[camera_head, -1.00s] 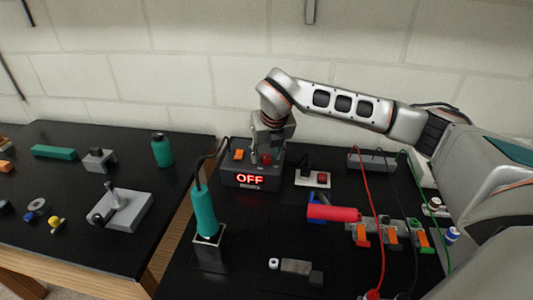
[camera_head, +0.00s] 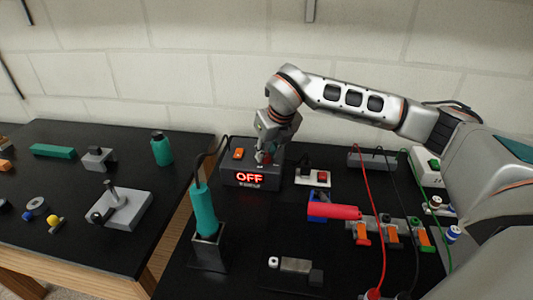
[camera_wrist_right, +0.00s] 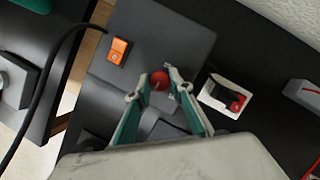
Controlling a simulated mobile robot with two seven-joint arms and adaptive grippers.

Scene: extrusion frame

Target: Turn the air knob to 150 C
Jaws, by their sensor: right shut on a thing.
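The dark grey station box (camera_head: 230,163) stands near the wall, its display (camera_head: 249,178) reading OFF in red. An orange switch (camera_head: 238,154) is on its top left; in the right wrist view the switch (camera_wrist_right: 118,51) is seen from above. The red knob (camera_wrist_right: 159,79) is between the fingertips of my right gripper (camera_wrist_right: 157,77). In the head view my right gripper (camera_head: 264,154) reaches down onto the box top, shut on the knob. The knob's pointer and scale are too small to read. My left gripper is not in view.
A teal-handled tool (camera_head: 204,208) stands in a metal holder in front of the box, its black cable looping up to the box. A white plate with a red switch (camera_head: 322,177) is just to the right. A red-handled tool (camera_head: 333,212) lies further forward.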

